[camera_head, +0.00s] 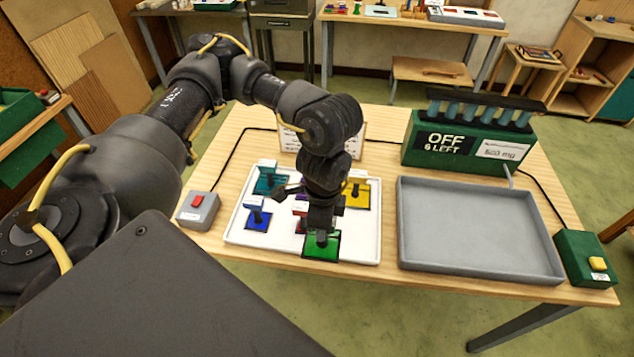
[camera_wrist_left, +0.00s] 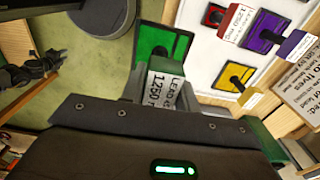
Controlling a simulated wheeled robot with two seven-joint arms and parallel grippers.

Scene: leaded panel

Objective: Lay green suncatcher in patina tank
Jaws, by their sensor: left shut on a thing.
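The green suncatcher (camera_head: 321,246) is a dark-framed green square at the near edge of the white tray (camera_head: 243,231) in the head view. My left gripper (camera_head: 321,228) is directly above it, shut on its upright labelled tag. The left wrist view shows the green pane (camera_wrist_left: 160,45) and the tag (camera_wrist_left: 163,86) between the fingers. Whether it touches the tray is hard to tell. The patina tank appears to be the shallow grey basin (camera_head: 480,267) to the right, empty. A dark jointed part at the left wrist view's left edge may be my right gripper (camera_wrist_left: 30,72).
Blue (camera_head: 256,219), teal (camera_head: 268,183), yellow (camera_head: 357,196) and other tagged pieces stand on the white tray. A green dispenser reading OFF, 6 LEFT (camera_head: 470,140) stands behind the basin. A red-button box (camera_head: 198,210) is left, a yellow-button box (camera_head: 585,258) right.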

